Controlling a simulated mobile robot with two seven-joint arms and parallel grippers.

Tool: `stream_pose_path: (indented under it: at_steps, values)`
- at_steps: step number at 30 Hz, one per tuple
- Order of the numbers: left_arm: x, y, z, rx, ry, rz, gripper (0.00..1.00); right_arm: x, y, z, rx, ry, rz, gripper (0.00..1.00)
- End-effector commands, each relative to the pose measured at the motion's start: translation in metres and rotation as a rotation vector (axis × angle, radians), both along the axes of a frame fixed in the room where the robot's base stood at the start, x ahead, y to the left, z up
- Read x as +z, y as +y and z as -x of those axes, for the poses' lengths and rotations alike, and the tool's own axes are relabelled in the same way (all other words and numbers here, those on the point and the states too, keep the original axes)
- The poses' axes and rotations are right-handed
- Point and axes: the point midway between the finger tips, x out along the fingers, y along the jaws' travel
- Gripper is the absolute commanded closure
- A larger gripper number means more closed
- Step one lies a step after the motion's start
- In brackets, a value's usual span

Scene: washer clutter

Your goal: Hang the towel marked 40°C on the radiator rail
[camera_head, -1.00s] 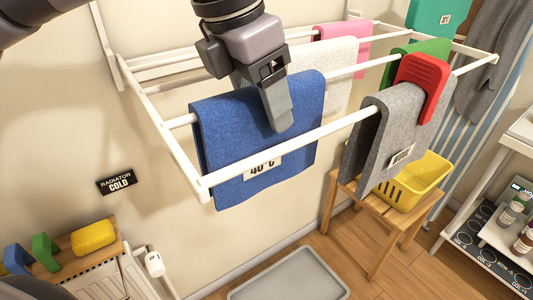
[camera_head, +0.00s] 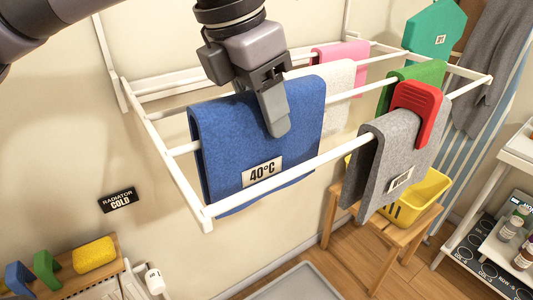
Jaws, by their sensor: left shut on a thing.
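The blue towel (camera_head: 228,150) with a white 40°C tag (camera_head: 262,172) is at the near left of the white wall drying rack (camera_head: 180,178). Its top fold is at or slightly above a rack bar; I cannot tell whether it still touches. My left gripper (camera_head: 277,122) comes down from above and is shut on the towel's upper part. The radiator (camera_head: 98,291) shows only in part at the lower left, under a wooden shelf; its rail is not clearly visible. My right gripper is not in view.
A grey towel (camera_head: 385,150) with a red clip (camera_head: 420,108) hangs at the right. Green, white and pink cloths hang behind. A yellow basket (camera_head: 418,197) stands on a wooden stool. A yellow sponge (camera_head: 94,254) lies on the shelf near the sign "RADIATOR COLD" (camera_head: 118,200).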

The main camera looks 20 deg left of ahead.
Motion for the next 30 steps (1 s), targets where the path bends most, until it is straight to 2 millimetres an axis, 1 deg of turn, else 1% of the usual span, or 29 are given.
stream_pose_path:
  at_steps: [1, 3, 30]
  values:
    - [0.010, 0.000, 0.000, 0.000, 0.000, 0.001, 0.81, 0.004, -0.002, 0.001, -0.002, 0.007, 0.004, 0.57]
    - [0.017, 0.000, 0.000, 0.000, -0.001, 0.002, 0.81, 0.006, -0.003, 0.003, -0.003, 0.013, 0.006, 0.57]
    - [0.107, 0.000, 0.000, 0.000, 0.000, 0.001, 0.81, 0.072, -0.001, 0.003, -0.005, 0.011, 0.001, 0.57]
